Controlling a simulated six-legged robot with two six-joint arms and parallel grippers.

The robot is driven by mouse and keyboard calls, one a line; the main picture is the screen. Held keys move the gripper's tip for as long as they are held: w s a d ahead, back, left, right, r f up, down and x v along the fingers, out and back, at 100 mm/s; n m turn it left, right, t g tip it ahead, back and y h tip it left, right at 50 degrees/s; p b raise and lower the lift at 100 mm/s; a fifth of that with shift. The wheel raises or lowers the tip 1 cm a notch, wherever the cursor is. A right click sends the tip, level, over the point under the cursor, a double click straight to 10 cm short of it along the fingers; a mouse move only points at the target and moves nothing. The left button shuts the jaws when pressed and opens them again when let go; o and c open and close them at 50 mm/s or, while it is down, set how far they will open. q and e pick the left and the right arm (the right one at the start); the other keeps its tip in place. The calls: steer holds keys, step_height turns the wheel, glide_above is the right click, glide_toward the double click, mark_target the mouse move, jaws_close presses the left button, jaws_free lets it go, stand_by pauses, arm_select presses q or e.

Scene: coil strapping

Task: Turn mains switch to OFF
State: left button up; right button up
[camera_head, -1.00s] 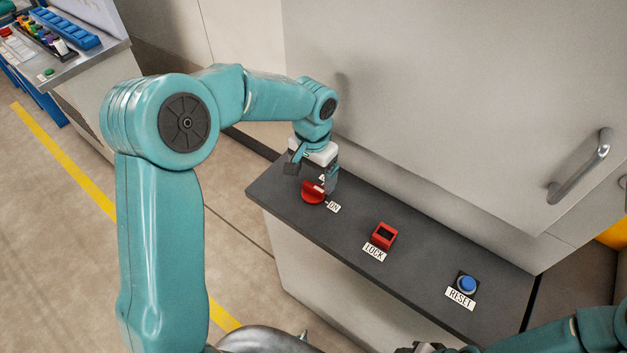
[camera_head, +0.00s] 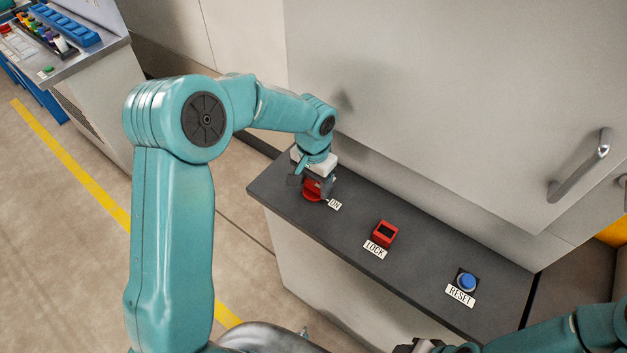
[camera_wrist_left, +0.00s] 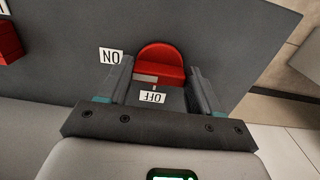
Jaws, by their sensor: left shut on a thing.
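The red mains switch (camera_head: 312,196) stands at the left end of the dark panel top, partly hidden by my left gripper (camera_head: 312,187). In the left wrist view the red switch (camera_wrist_left: 160,62) sits between the two fingers of my left gripper (camera_wrist_left: 160,82), which is shut on it. The ON label (camera_head: 334,204) lies to the right of the switch. The OFF label (camera_wrist_left: 152,97) shows in the wrist view and is hidden in the head view. I cannot tell clearly which label the switch points to. My right gripper (camera_head: 416,347) only partly shows at the bottom edge.
A red LOCK control (camera_head: 384,233) and a blue RESET button (camera_head: 467,283) stand further right on the dark panel top (camera_head: 425,263). A large grey cabinet with a metal handle (camera_head: 582,168) rises behind it. Another workstation (camera_head: 75,55) stands at the upper left.

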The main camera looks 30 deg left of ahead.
arm_select(q)
steer(key=n+b, duration=0.3)
steer(key=shift+w+f, duration=0.1)
steer(key=n+b, duration=0.3)
steer(key=n, duration=0.1)
steer(key=shift+d+n, duration=0.1)
steer(key=shift+n, duration=0.3)
steer(key=n+b, duration=0.1)
steer(key=n, duration=0.1)
steer(key=n+b, duration=0.1)
steer(key=n, duration=0.2)
steer(key=shift+w+d+r+b, duration=0.1)
steer(key=shift+r+b, duration=0.1)
steer(key=shift+b, duration=0.1)
steer(key=n+b, duration=0.1)
steer(key=n, duration=0.4)
steer(key=shift+w+r, duration=0.1)
steer(key=o, duration=1.1)
steer(key=shift+c, duration=0.2)
